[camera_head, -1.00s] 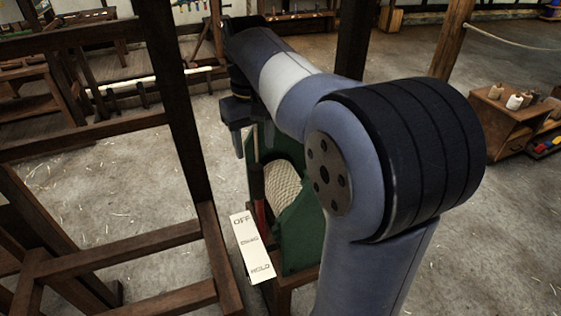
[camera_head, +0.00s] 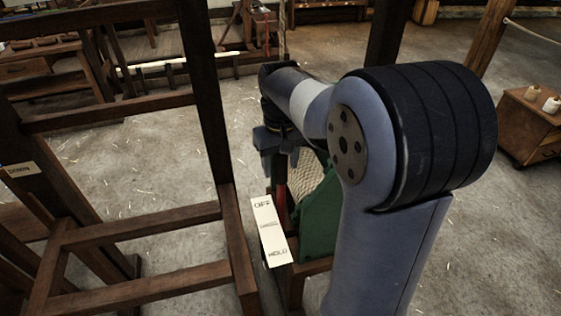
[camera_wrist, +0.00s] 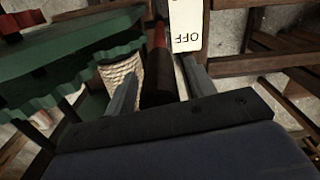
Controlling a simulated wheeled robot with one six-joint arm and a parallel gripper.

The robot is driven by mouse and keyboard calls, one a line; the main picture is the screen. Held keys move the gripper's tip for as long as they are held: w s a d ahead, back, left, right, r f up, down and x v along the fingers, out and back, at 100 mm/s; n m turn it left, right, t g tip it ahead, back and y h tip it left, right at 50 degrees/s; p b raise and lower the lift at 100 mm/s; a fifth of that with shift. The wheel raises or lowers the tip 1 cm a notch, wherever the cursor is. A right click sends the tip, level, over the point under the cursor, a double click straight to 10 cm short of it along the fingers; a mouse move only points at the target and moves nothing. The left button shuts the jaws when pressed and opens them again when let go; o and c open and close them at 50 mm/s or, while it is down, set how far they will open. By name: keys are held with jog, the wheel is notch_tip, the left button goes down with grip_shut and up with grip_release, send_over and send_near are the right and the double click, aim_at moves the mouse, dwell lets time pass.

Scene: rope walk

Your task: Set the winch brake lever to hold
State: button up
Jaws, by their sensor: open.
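The winch has green side plates (camera_head: 318,222) and a rope-wound drum (camera_head: 303,176), and stands below my forearm in the head view. My gripper (camera_head: 272,152) is over the OFF end. In the wrist view my gripper (camera_wrist: 158,85) is open, with the lever's dark grip (camera_wrist: 157,78) between its fingers. I cannot tell whether either finger touches it. The OFF end (camera_wrist: 187,28) shows close by.
A dark timber frame (camera_head: 140,220) stands close on the left, with an upright post (camera_head: 205,90) near my gripper. A small wooden cabinet (camera_head: 530,125) with spools is at the right. The floor between is open.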

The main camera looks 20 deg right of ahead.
grip_shut()
dwell(0.5)
